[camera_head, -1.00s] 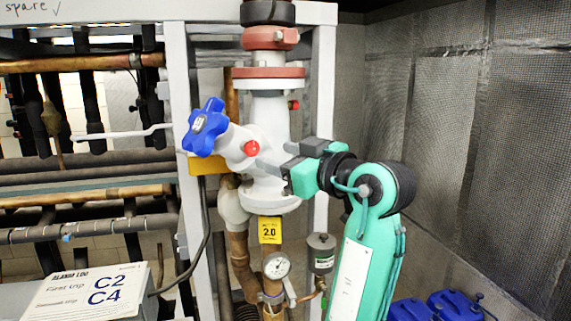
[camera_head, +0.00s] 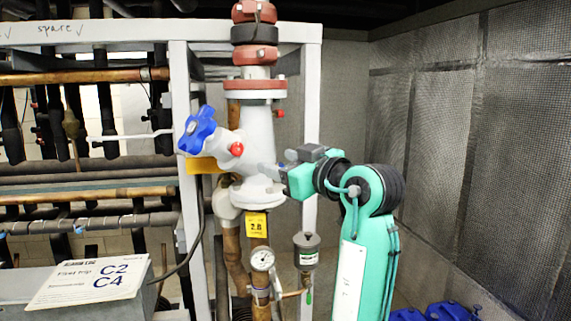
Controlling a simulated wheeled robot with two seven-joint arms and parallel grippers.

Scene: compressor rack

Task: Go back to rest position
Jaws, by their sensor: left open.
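My left gripper (camera_head: 278,165) is open beside the white valve body (camera_head: 258,130), with its fingers pointing left at the valve's lower right side. Its fingers look empty; I cannot tell whether a fingertip touches the valve. My green left arm (camera_head: 376,225) rises from the bottom of the view, right of the valve. The valve has a blue handwheel (camera_head: 197,131) on its left branch and a red cap (camera_head: 237,149). My right gripper is not in view.
A white frame post (camera_head: 188,220) stands left of the valve. A pressure gauge (camera_head: 262,259) and a grey canister (camera_head: 306,250) sit below. A sign (camera_head: 90,283) lies at lower left. Blue objects (camera_head: 450,311) are at lower right. Space before the mesh wall (camera_head: 430,140) looks free.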

